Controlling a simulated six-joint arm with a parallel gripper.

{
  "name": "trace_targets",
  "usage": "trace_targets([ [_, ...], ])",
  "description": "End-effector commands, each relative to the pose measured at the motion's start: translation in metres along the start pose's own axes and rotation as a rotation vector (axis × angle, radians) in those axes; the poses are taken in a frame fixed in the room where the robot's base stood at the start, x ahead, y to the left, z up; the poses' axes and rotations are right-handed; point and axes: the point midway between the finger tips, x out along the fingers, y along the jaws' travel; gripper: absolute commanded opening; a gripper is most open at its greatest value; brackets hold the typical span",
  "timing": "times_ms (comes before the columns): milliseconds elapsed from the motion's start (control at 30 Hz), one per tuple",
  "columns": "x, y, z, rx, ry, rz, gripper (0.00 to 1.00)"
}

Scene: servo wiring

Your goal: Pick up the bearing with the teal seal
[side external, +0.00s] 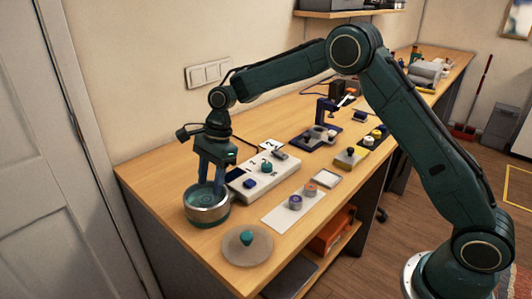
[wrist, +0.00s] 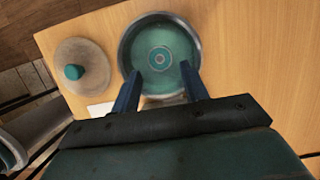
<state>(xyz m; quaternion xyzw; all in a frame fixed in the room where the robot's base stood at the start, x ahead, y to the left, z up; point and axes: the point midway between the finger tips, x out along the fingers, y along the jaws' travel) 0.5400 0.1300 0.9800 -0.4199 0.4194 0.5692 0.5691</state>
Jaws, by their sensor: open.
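A round metal pot (side external: 208,212) with a teal inside stands near the left end of the bench. In the wrist view, the pot (wrist: 124,56) holds a small round ringed part with teal on it, the bearing (wrist: 160,60), lying near the middle of its floor. My gripper (wrist: 161,76) is open, with its two blue fingers apart and over the near part of the pot. In the side view my gripper (side external: 210,186) points down into the pot's mouth. Nothing shows between the fingers. The bearing is hidden in the side view.
A round lid (side external: 240,258) with a teal knob lies beside the pot. A white numbered block (side external: 258,182) stands close behind. A white card (side external: 282,217) bears two small ringed parts, purple and orange. Fixtures and tools fill the far bench.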

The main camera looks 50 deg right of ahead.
Motion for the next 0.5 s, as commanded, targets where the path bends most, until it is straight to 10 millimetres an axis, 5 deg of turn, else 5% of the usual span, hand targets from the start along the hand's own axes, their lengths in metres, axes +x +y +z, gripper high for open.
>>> trace_targets([
  [500, 0.047, 0.0, 0.001, 0.0, 0.001, 0.001, 0.45],
])
